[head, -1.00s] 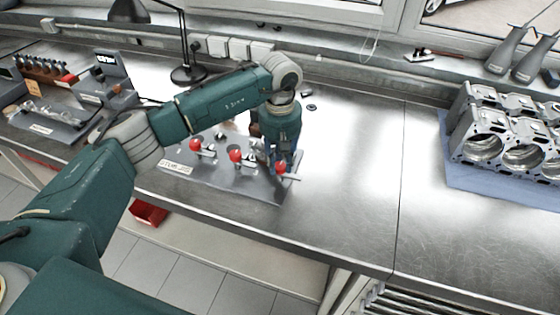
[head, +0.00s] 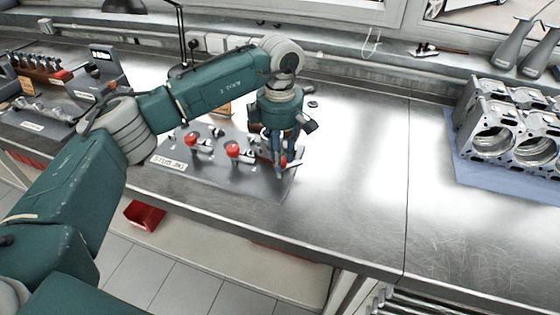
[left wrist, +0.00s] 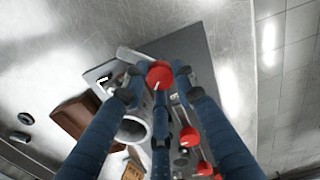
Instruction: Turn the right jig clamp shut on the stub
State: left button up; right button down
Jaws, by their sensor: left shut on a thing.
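The stub jig is a grey plate (head: 232,184) near the bench's front edge, with a row of red-knobbed clamps. The right jig clamp's red knob (head: 284,161) is partly hidden by my left gripper (head: 278,163). In the left wrist view its knob (left wrist: 160,74) sits between the blue fingers of my left gripper (left wrist: 157,88), which is shut on it. A grey metal cylinder, apparently the stub (left wrist: 133,127), lies beside the clamp. Fingers hide much of the clamp, so I cannot tell whether it presses the stub. My right gripper is not in view.
The middle clamp knob (head: 233,150) and left clamp knob (head: 191,139) stand close on the left. A brown block (left wrist: 76,115) is near the stub. An engine block (head: 500,130) rests on a blue mat at right. Bare bench (head: 360,180) lies between.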

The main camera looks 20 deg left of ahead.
pick_arm(q)
jog(key=n+b, duration=0.2)
jog(key=n, duration=0.3)
jog(key=shift+n, duration=0.3)
jog(key=shift+r+n+b, duration=0.1)
jog(key=shift+n+b, duration=0.8)
jog(key=shift+n, duration=1.1)
jog(key=shift+w, duration=0.1)
jog(key=o, duration=1.2)
jog(key=shift+c, duration=0.2)
notch_tip(320, 180, up, 12)
